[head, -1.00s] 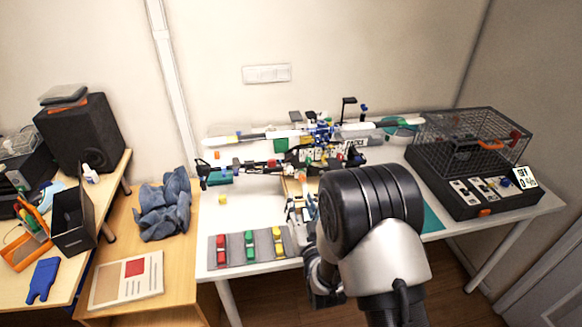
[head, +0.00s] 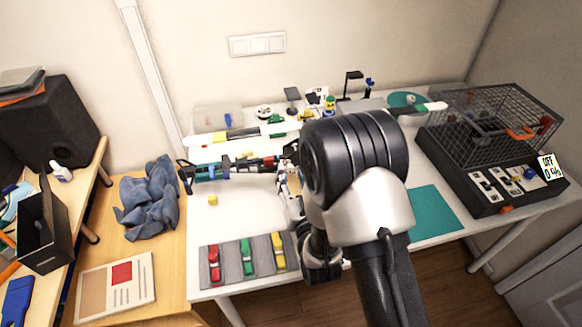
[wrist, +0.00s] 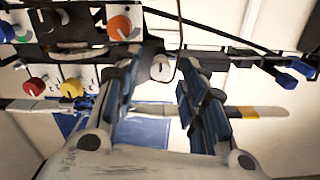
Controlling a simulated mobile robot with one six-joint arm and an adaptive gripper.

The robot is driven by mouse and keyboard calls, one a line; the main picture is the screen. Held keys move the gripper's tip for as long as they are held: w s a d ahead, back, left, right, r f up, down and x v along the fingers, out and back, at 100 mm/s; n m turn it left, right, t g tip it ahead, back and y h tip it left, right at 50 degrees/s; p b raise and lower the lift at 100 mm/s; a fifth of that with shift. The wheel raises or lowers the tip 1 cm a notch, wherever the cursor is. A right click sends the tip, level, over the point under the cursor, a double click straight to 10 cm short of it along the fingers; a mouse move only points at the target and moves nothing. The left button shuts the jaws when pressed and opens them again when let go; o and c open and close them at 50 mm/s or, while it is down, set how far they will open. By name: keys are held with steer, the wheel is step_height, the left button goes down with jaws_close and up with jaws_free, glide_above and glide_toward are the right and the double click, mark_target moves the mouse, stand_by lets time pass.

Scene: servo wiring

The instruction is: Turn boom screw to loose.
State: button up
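In the wrist view a small silver-white slotted knob, which looks like the boom screw (wrist: 162,68), sits on the dark mechanism. My gripper (wrist: 158,76) is open, with one blue-grey finger on each side of this screw. I cannot tell whether either finger touches it. The dark boom (wrist: 245,57) runs to the right from there and ends in blue tips. In the head view the boom (head: 232,169) points left over the white table. My own arm hides the screw and most of the mechanism there.
Orange (wrist: 119,28), red and yellow knobs lie close left of my fingers in the wrist view. A long white rod (head: 240,131) spans behind the boom. A grey tray (head: 233,258) with coloured pieces is at the front left. A wire cage box (head: 490,120) stands right.

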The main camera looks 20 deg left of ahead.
steer(key=shift+c, duration=0.5)
jaws_close()
